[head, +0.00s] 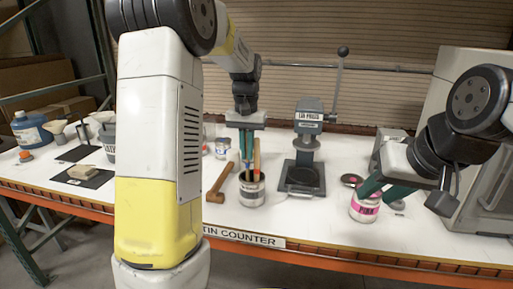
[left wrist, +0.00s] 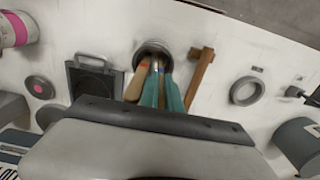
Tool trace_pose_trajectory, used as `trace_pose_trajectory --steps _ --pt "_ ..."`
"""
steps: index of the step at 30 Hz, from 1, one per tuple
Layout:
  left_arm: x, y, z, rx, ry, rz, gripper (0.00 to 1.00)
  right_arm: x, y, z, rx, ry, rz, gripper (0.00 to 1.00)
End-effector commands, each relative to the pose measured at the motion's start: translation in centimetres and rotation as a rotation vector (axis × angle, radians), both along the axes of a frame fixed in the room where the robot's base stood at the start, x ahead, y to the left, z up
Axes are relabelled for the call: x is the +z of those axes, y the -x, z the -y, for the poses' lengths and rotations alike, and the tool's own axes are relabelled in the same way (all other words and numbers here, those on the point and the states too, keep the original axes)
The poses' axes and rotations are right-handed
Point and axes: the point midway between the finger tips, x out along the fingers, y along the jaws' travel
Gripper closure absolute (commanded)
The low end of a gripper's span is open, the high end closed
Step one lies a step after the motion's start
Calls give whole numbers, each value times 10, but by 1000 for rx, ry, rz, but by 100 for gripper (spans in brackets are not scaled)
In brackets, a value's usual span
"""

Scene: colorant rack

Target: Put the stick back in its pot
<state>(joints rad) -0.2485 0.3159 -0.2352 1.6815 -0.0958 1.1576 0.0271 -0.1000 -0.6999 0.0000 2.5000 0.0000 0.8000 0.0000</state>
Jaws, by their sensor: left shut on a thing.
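The pot (head: 251,194), a dark can with a pale label, stands on the white counter; its rim (left wrist: 148,47) shows in the left wrist view. My left gripper (head: 246,160) points down over the pot, its teal fingers shut on a stick with a blue mark (left wrist: 161,79). The held stick's lower end is over or inside the pot; I cannot tell which. A wooden stick with a red mark (left wrist: 138,80) stands beside the fingers, leaning at the pot. My right gripper (head: 380,190) has its teal fingers apart at the pink-labelled can (head: 364,209).
A wooden mallet (head: 220,182) lies left of the pot. A lid press (head: 308,150) with a tall lever stands right of it. A grey machine (head: 470,175) fills the right end. Funnels and a blue jug (head: 32,130) are at the left. The counter front is clear.

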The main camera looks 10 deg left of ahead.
Motion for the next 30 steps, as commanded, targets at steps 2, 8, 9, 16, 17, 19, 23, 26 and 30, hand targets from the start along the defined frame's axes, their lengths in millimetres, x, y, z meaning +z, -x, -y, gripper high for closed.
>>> trace_pose_trajectory --steps 2,8,9,16,17,19,23,26,30 --pt "-1 0 0 0 0 0 100 0 0 0 0 0 0 64" --pt "-1 0 0 0 0 0 100 0 0 0 0 0 0 64" --pt "-1 0 0 0 0 0 87 0 0 0 0 0 0 64" --pt "0 0 0 0 0 0 67 0 0 0 0 0 0 64" --pt "0 0 0 0 0 0 67 0 0 0 0 0 0 64" --pt "0 0 0 0 0 0 67 0 0 0 0 0 0 64" --pt "3 0 0 0 0 2 67 0 0 0 0 0 0 64" --pt "15 -1 0 0 1 4 67 0 0 0 0 0 0 64" --pt "40 -1 0 0 1 5 67 0 0 0 0 0 0 64"
